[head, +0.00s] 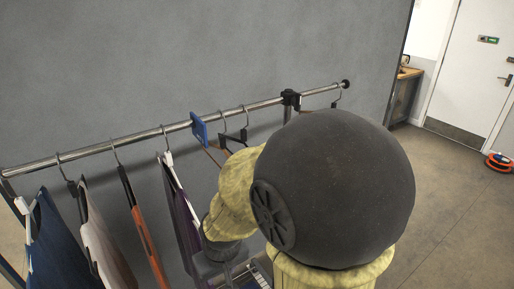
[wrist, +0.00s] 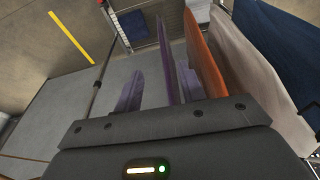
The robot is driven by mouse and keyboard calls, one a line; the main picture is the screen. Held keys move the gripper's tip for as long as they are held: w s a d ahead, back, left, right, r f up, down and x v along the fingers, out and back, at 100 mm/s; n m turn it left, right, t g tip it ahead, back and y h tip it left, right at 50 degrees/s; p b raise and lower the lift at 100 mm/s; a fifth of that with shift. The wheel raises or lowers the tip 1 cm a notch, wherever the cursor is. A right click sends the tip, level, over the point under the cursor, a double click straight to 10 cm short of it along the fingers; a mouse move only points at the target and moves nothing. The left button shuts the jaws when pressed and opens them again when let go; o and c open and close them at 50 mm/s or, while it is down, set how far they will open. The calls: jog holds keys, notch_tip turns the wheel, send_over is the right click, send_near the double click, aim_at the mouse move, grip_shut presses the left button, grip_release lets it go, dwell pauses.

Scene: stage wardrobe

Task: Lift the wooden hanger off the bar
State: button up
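A metal bar (head: 150,133) runs across the head view with several hangers on it. A thin brown, wood-coloured hanger arm (head: 211,156) shows just right of the blue tag, partly hidden behind my arm. Another brownish hanger (head: 322,90) hangs near the bar's far right end. I cannot tell for sure which is the wooden hanger.
Dark blue (head: 50,240), beige (head: 100,235), orange (head: 146,235) and purple (head: 182,205) garments hang on the left. A black clamp (head: 290,99) joins bar and post. A grey wall stands behind.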

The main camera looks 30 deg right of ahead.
jog(key=shift+w+d, duration=0.1)
dwell(0.3)
jog(key=t+p, duration=0.7)
jog(key=t, duration=0.6)
send_near(224, 143)
jog(key=r+v, duration=0.1)
jog(key=v, duration=0.4)
jog(key=shift+d+f+y, duration=0.1)
jog(key=shift+d+y, duration=0.1)
jog(key=shift+y, duration=0.1)
jog(key=shift+w, duration=0.2)
jog(key=shift+b+x, duration=0.35)
jog(key=shift+x, duration=1.1)
jog(key=shift+f+b+x, duration=0.2)
jog(key=shift+x, duration=2.9)
jog(key=shift+f+b+x, duration=0.15)
jog(key=shift+x, duration=3)
jog(key=shift+s, duration=0.15)
